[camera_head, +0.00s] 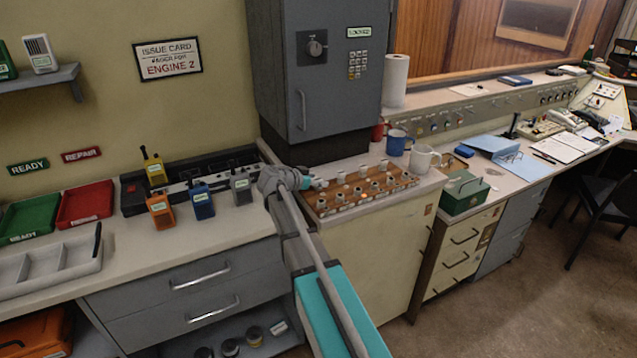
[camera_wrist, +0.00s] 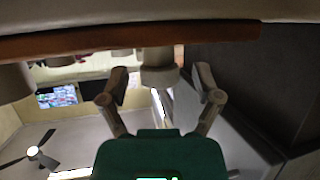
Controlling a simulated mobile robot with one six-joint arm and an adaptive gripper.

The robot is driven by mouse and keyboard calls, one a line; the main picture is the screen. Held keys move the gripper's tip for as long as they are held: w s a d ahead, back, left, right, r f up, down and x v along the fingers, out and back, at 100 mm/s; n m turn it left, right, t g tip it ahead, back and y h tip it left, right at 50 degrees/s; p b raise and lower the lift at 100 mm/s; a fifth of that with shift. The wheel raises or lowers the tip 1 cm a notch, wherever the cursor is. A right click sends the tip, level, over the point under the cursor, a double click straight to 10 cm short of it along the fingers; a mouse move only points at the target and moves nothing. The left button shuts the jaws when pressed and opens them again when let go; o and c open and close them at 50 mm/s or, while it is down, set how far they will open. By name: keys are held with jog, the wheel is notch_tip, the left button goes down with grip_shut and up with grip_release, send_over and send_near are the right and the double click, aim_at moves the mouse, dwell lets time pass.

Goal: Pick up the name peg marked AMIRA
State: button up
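The name pegs (camera_head: 342,178) are small whitish cylinders standing in rows on a brown wooden board (camera_head: 322,210) on the counter. No lettering on them can be read, so I cannot tell which is AMIRA. My gripper (camera_head: 308,183) is at the left edge of the board, low beside the pegs. In the wrist view, which appears upside down, my gripper (camera_wrist: 160,88) is open. One pale peg (camera_wrist: 158,65) shows between its two fingers, with a gap on each side. Another peg (camera_wrist: 14,78) is at the left. The board (camera_wrist: 225,31) spans the top.
Behind the board are a blue mug (camera_head: 396,142), a white mug (camera_head: 424,158) and a paper roll (camera_head: 395,80). A grey cabinet (camera_head: 335,80) stands behind left. Radios (camera_head: 202,203) are left of my arm. A green box (camera_head: 464,193) is at the right.

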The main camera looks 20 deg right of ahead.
jog(key=c, duration=0.7)
jog(key=shift+r, duration=0.2)
jog(key=shift+c, duration=0.2)
notch_tip(320, 180, up, 2)
jog(key=p, duration=0.2)
jog(key=shift+r+p, duration=0.1)
jog(key=shift+p, duration=0.25)
jog(key=s+d+r+p, duration=0.6)
jog(key=s+r+p, duration=0.4)
jog(key=s, duration=0.2)
jog(key=shift+s+r, duration=0.2)
jog(key=shift+s, duration=0.15)
